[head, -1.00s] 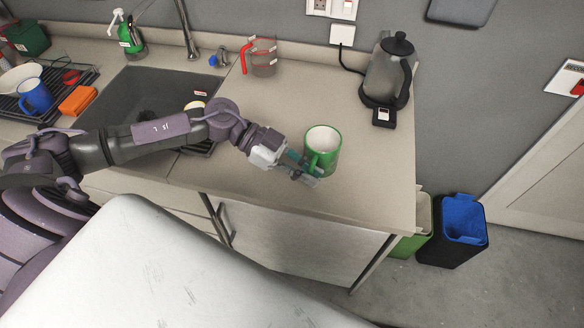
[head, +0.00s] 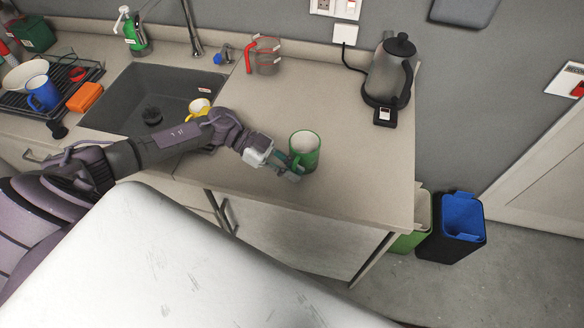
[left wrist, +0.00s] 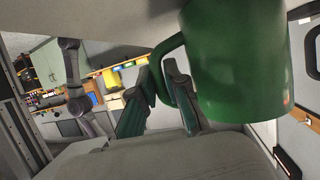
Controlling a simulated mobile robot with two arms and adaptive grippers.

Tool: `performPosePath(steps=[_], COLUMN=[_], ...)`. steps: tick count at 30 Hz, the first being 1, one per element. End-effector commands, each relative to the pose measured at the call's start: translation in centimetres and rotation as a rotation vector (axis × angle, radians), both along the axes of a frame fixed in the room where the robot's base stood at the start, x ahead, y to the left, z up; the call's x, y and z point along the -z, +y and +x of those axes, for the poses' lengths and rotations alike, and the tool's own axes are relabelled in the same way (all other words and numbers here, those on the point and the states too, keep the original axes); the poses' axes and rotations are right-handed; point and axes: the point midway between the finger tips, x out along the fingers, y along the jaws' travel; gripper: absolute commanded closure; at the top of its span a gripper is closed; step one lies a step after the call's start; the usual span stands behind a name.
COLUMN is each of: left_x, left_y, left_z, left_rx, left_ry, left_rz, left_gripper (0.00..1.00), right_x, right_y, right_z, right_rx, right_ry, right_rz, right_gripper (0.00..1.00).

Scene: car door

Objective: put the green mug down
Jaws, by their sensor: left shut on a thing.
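The green mug (head: 308,153) is upright over the front part of the counter, and its pale inside shows from above. My left gripper (head: 292,172) reaches it from the left and is shut on its handle. In the left wrist view the green mug (left wrist: 235,70) fills the upper right, with its handle between the two fingers of my left gripper (left wrist: 160,78). I cannot tell whether the mug's base touches the counter. My right gripper is not in view.
The counter (head: 370,190) is clear around the mug. A kettle (head: 388,72) stands behind to the right, and a measuring jug (head: 265,58) at the back. The counter's front edge is close to the mug.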

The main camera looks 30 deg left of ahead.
Motion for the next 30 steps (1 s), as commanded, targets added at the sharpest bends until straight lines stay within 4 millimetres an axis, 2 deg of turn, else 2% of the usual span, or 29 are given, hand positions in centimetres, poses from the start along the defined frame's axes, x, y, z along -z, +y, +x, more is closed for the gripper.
performPosePath(steps=[4,5,9,17,21,26,30], left_x=[0.3,0.4,0.3,0.3,0.7,-0.3,-1.5], left_y=[0.0,0.0,0.0,0.0,0.0,2.8,6.0], left_z=[0.1,0.0,0.0,0.0,0.0,-0.2,-0.5], left_rx=[-0.001,0.0,-0.001,-0.001,-0.002,-0.003,-0.004], left_ry=[-0.001,0.001,0.001,0.0,-0.001,-0.001,-0.001], left_rz=[-0.001,0.0,0.0,0.0,0.0,0.006,0.007], left_gripper=[1.0,0.84,0.62,0.62,0.62,0.62,0.62], right_x=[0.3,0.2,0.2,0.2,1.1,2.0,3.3], right_y=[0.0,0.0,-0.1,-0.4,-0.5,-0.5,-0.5], right_z=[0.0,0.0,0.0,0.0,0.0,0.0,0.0], right_rx=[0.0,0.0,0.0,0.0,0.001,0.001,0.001], right_ry=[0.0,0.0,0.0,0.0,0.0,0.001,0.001], right_rz=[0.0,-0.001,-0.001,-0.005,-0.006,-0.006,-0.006], right_gripper=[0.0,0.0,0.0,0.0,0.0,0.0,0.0])
